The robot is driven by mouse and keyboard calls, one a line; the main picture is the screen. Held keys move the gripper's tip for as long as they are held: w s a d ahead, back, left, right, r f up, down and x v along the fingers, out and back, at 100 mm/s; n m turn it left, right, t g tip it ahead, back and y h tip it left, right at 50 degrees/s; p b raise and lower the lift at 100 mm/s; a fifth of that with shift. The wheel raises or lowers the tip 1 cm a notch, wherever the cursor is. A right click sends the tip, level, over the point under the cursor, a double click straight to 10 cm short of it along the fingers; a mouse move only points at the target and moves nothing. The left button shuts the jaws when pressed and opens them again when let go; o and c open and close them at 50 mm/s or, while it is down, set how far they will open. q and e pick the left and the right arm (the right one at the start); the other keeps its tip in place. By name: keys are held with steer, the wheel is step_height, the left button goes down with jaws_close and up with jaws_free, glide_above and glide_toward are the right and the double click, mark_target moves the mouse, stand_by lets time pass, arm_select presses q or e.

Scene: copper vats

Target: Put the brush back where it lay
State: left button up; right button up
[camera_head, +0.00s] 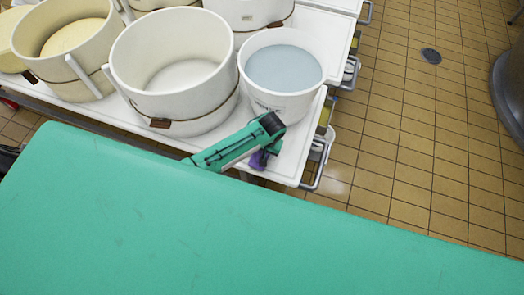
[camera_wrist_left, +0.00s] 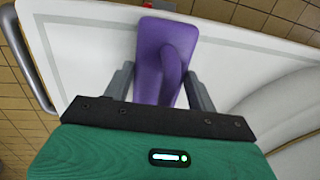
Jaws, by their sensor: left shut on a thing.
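The brush, a purple thing (camera_wrist_left: 163,45), sits between the fingers of my left gripper (camera_wrist_left: 160,88) in the left wrist view. The gripper is shut on it. In the head view a small part of the purple brush (camera_head: 258,161) shows under my left gripper (camera_head: 268,146), near the front right corner of the white worktop (camera_head: 289,168). Most of the brush is hidden there by the gripper. I cannot tell whether it touches the worktop. My right gripper is not in view.
A white bucket of pale blue liquid (camera_head: 285,100) stands just behind the gripper. A large white tub (camera_head: 175,98) stands left of it, and another tub (camera_head: 62,50) with yellowish contents farther left. Tiled floor (camera_head: 400,130) lies right of the worktop, with metal handles (camera_head: 318,170) at its edge.

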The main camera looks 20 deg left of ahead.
arm_select(q)
steer(key=shift+f, duration=0.1)
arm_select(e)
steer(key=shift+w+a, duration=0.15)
arm_select(q)
steer(key=o, duration=1.1)
steer(key=shift+f, duration=0.1)
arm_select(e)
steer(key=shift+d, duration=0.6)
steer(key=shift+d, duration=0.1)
arm_select(q)
steer(key=shift+d+r, duration=0.1)
steer(key=shift+r, duration=0.4)
step_height(320, 180, up, 11)
steer(key=d, duration=0.1)
steer(key=shift+d, duration=0.35)
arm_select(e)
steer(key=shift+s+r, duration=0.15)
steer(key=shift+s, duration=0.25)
